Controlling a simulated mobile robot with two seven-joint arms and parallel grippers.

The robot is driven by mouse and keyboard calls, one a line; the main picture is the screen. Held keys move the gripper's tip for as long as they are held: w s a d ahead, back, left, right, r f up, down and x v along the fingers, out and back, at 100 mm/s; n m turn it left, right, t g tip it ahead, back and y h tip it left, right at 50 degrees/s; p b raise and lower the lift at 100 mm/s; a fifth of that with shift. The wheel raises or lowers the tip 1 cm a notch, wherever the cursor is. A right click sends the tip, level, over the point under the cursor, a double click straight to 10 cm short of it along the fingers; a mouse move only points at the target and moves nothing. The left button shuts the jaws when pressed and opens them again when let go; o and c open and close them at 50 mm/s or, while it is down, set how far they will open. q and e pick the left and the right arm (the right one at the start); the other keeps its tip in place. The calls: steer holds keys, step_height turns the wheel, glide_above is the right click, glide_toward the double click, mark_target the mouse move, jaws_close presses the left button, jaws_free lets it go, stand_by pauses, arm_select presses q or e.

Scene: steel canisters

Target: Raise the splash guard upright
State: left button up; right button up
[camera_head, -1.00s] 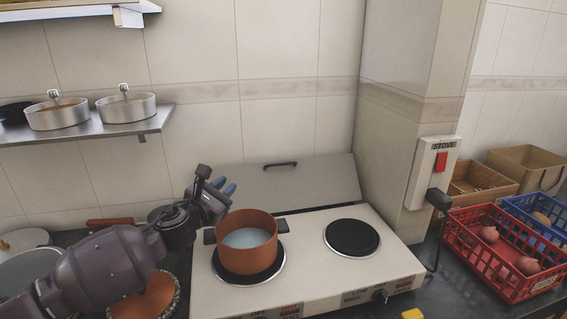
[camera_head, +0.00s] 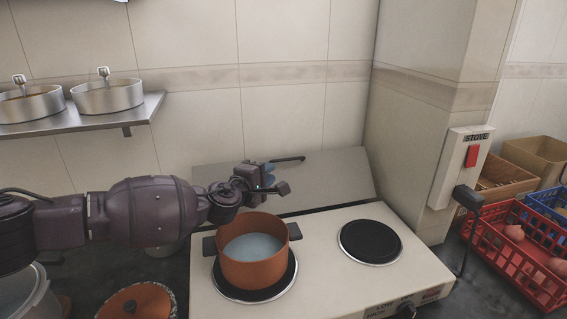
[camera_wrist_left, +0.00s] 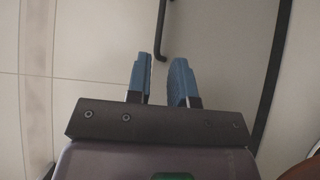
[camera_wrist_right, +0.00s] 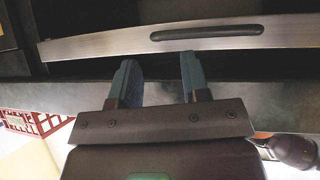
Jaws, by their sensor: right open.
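The splash guard (camera_head: 335,178) is a flat grey panel behind the white stove (camera_head: 330,230) in the head view, lying leaned back toward the wall. Its dark bar handle (camera_head: 288,159) is at its upper edge. My left gripper (camera_head: 269,174) is over the guard's left part, close to the handle. In the left wrist view the handle (camera_wrist_left: 163,30) points between the blue fingertips (camera_wrist_left: 160,65), which stand apart; I cannot tell if they touch it. My right gripper (camera_wrist_right: 157,72) is open and empty, facing a metal-edged front with a dark handle (camera_wrist_right: 207,33).
An orange pot (camera_head: 253,255) with pale liquid stands on the left burner, just below my left gripper. The right burner (camera_head: 370,241) is bare. A wall pillar with a stove switch (camera_head: 462,165) and a red crate (camera_head: 520,260) are at right. A shelf (camera_head: 90,120) holds steel pots.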

mark_target(287, 160)
arm_select(q)
steer(key=b+x, duration=0.1)
steer(key=x, duration=0.2)
steer(key=b+x, duration=0.1)
steer(key=x, duration=0.2)
steer(key=b+x, duration=0.1)
steer(key=x, duration=0.2)
steer(key=shift+f, duration=0.3)
steer(key=shift+w+d+r, duration=0.1)
steer(key=shift+w+r, duration=0.05)
steer(key=shift+w, duration=0.15)
steer(key=shift+r, duration=0.1)
jaws_close()
